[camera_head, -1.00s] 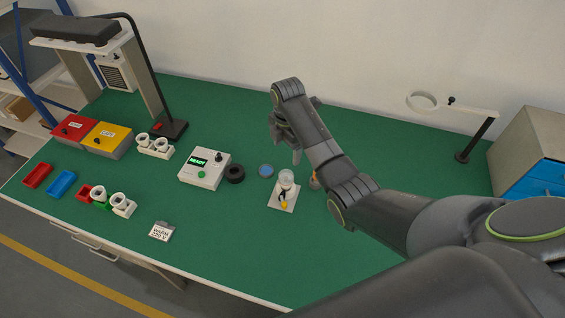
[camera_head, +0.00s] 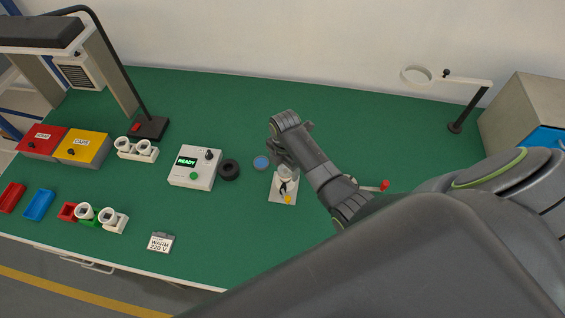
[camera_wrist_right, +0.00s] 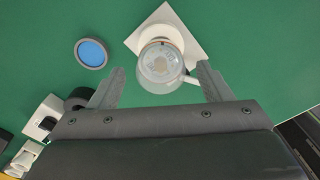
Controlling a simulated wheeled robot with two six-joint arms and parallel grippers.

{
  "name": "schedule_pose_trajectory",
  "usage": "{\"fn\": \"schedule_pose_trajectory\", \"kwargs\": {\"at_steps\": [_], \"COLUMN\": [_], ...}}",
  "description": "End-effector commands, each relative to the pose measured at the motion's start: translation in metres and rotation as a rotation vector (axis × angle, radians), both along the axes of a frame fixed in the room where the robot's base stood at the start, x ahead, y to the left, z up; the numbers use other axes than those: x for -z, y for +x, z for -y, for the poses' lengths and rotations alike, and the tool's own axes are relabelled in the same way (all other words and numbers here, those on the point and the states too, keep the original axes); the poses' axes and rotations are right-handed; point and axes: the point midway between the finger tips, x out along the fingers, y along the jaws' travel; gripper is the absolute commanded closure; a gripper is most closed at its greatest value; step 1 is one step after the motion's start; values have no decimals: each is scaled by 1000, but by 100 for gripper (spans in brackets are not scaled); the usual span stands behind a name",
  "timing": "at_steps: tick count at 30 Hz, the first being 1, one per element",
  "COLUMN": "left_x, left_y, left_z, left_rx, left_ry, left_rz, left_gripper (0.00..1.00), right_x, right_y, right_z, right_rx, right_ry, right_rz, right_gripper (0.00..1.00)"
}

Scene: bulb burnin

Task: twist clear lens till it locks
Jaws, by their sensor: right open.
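The clear lens (camera_wrist_right: 161,62) is a clear, round-topped piece on a white square base plate (camera_wrist_right: 188,45). My left gripper is not in view.
A blue-topped disc (camera_head: 261,162) and a black ring (camera_head: 229,169) lie left of the plate. A white box reading READY (camera_head: 195,167) stands further left. A red-tipped lever (camera_head: 384,186) is right of my forearm.

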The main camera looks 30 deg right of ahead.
Motion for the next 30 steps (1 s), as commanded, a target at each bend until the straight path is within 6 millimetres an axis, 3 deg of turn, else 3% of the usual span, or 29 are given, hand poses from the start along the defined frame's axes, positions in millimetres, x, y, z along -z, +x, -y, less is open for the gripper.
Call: {"fn": "schedule_pose_trajectory", "kwargs": {"at_steps": [4, 14, 24, 30], "left_x": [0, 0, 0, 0], "left_y": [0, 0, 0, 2], "left_z": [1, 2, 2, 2], "left_rx": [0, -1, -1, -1], "left_ry": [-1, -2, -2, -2], "left_rz": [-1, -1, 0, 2], "left_gripper": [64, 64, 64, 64], "right_x": [0, 0, 0, 0], "right_y": [0, 0, 0, 1], "right_z": [0, 0, 0, 0], "right_rx": [0, 0, 6, 161], "right_ry": [0, 1, 1, 1], "right_rz": [0, 0, 0, -1], "right_gripper": [30, 74, 75, 75]}}
